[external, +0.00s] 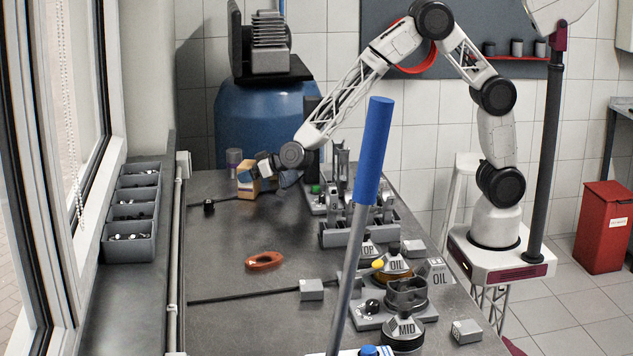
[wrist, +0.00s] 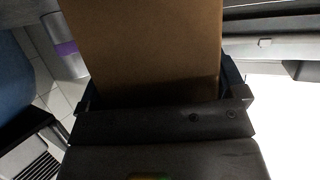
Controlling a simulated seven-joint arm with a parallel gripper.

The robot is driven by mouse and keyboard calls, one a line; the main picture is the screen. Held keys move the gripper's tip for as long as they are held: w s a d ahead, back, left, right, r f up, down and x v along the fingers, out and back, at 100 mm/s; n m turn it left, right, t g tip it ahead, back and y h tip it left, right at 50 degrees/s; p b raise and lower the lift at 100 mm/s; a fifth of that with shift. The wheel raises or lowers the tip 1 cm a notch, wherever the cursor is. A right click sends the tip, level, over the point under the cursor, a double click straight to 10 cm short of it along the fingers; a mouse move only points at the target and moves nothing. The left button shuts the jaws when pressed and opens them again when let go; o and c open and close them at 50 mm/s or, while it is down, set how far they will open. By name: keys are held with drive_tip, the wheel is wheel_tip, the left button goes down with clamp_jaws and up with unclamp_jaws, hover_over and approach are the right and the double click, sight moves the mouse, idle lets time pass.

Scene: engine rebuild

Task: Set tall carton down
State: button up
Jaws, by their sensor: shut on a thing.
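The tall carton (external: 246,180) is a tan-orange box near the far left end of the grey workbench in the external view. My gripper (external: 262,173) is shut on it from the right side. In the wrist view the carton (wrist: 150,50) is a brown face filling the top middle, between the dark fingers of my gripper (wrist: 160,95). Whether the carton's bottom touches the bench cannot be told, as no clear gap shows.
A translucent cylinder (external: 234,160) stands just behind the carton. A small black item (external: 209,206) lies on the left, an orange oval part (external: 264,261) nearer. The left-middle bench (external: 225,245) is mostly clear.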

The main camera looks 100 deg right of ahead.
drive_tip(key=o, duration=0.8)
drive_tip(key=shift+r, duration=0.1)
drive_tip(key=shift+v, duration=1)
drive_tip(key=shift+s+a+r, duration=0.1)
drive_tip(key=shift+s+r, duration=0.05)
drive_tip(key=shift+r, duration=1.05)
drive_tip(key=shift+s+a+r, duration=0.1)
drive_tip(key=shift+s+r, duration=0.05)
drive_tip(key=shift+r, duration=1.1)
drive_tip(key=shift+s+r, duration=0.15)
drive_tip(key=shift+r, duration=1.05)
drive_tip(key=shift+r, duration=0.1)
